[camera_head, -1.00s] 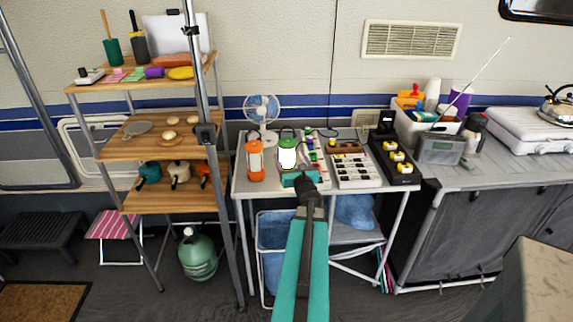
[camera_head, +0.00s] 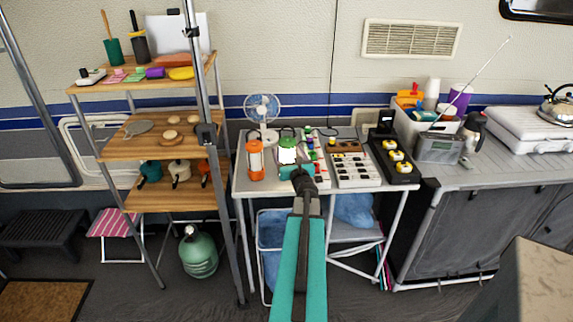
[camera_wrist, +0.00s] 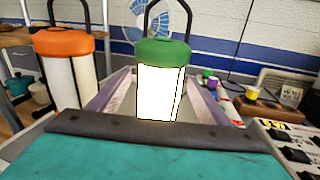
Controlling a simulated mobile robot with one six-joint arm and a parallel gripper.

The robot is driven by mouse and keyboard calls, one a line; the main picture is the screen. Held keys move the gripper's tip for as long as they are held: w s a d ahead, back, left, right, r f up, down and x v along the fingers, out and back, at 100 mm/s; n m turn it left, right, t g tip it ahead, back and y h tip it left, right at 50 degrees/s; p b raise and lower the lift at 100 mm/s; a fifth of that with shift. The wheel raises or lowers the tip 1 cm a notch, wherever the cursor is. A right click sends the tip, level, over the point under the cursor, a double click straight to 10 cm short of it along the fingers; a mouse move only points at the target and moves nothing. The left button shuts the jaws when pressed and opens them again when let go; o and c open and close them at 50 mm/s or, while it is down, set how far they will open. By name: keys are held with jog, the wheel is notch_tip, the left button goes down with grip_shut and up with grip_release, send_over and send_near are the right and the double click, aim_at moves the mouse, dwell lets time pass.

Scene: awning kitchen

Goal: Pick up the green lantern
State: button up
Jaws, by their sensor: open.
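The green lantern (camera_head: 288,150) stands upright on the small white table (camera_head: 243,187), with a glowing white body and a green cap. In the wrist view the green lantern (camera_wrist: 161,75) is central, ahead of my gripper and between its two fingers (camera_wrist: 160,103). My gripper (camera_head: 287,166) is open in front of the lantern. The lantern's base is hidden behind the gripper's edge in the wrist view. I cannot tell whether the fingers touch it.
An orange lantern (camera_head: 255,160) stands close on the left, and it also shows in the wrist view (camera_wrist: 66,68). A blue fan (camera_head: 262,110) is behind. Power strips (camera_head: 354,170) lie on the right. A wooden shelf (camera_head: 165,135) stands at left.

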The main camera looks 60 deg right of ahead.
aim_at(290, 149)
jog(key=shift+c, duration=0.4)
jog(key=c, duration=1.4)
jog(key=shift+r, duration=0.2)
jog(key=shift+r, duration=1.4)
jog(key=shift+s+a+r+b, duration=0.2)
jog(key=shift+s+b, duration=0.1)
jog(key=shift+b, duration=0.05)
jog(key=v, duration=0.5)
jog(key=r+b+v, duration=0.1)
jog(key=v, duration=0.1)
jog(key=shift+s+d, duration=0.15)
jog(key=shift+s, duration=0.35)
jog(key=shift+p, duration=0.75)
jog(key=shift+p, duration=0.4)
jog(key=s+p, duration=0.1)
jog(key=p, duration=0.3)
jog(key=shift+a+r, duration=0.1)
jog(key=shift+a, duration=0.2)
